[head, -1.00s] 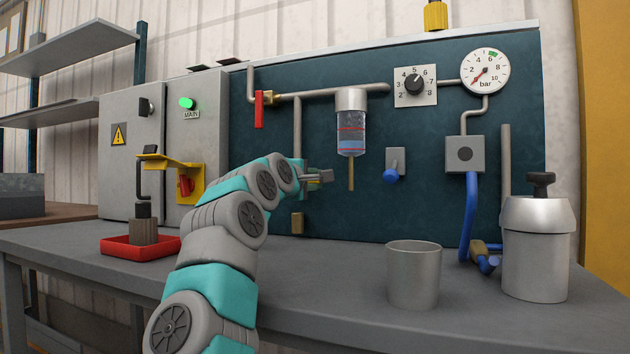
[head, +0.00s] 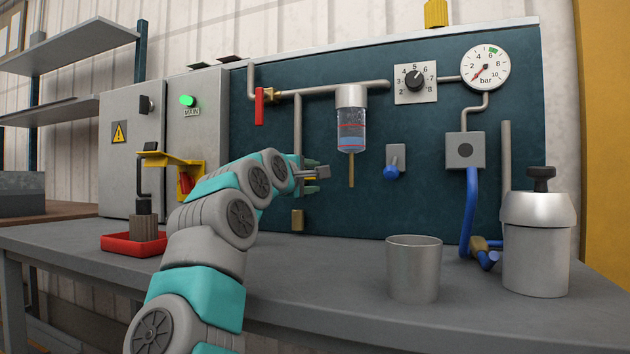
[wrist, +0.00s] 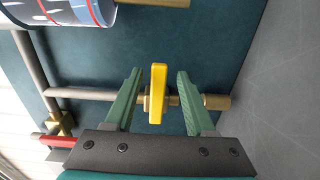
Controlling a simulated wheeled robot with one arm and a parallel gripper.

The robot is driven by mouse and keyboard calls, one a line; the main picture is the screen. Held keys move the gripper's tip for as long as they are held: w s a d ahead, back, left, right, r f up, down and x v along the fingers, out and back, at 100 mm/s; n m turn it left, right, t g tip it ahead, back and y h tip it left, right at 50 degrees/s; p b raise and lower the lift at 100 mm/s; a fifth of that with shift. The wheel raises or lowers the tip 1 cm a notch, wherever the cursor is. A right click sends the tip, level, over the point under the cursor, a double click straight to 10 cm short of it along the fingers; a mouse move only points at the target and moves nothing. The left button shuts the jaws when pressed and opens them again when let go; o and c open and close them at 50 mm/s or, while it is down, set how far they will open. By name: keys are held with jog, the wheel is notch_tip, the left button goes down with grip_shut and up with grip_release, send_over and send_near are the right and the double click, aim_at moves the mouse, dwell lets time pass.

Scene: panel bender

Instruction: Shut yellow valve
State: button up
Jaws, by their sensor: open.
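The yellow valve handle (wrist: 158,93) shows in the wrist view as a flat lever, crosswise in the picture to the thin grey pipe (wrist: 85,94) with brass fittings. My gripper (wrist: 158,72) is open, with one green finger on each side of the handle and a visible gap on both sides. In the head view my gripper (head: 318,180) is at the vertical pipe (head: 298,130) on the dark panel, above a brass end piece (head: 297,220). There the yellow handle is hidden behind my gripper.
A red-handled valve (head: 259,107) is up and left, and a clear filter bowl (head: 351,130) hangs just right of my gripper. A blue-knobbed switch (head: 393,168) is farther right. A metal cup (head: 413,270), a canister (head: 537,250) and a red tray (head: 130,245) stand on the bench.

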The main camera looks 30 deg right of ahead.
jog(key=b+v, duration=0.1)
jog(key=v, duration=0.4)
jog(key=shift+s+a, duration=0.2)
jog(key=shift+a, duration=0.1)
dwell(1.0)
